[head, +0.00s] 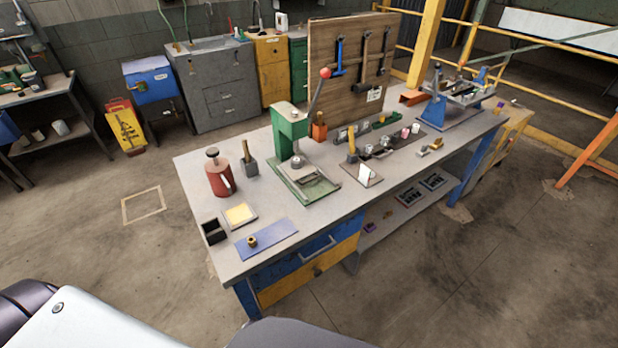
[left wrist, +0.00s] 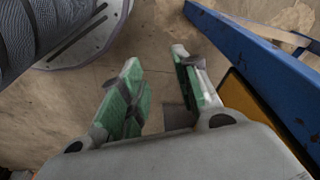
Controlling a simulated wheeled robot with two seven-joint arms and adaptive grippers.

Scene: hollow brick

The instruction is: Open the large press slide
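A green press (head: 289,133) stands on the workbench (head: 312,215) in the head view. A long lever (head: 317,95) with a red knob rises from its upper right side. Its green base (head: 305,182) holds a grey metal plate, and I cannot tell whether the slide there is open or shut. My left gripper (left wrist: 155,58) shows only in the left wrist view. Its two green-padded fingers are apart, with only floor between them. It is beside the bench's blue frame (left wrist: 255,50), touching nothing visible. My right gripper is out of view.
A blue stand (head: 455,98) is at the bench's far right. A tool board (head: 350,70) stands behind. Floor before the bench is clear.

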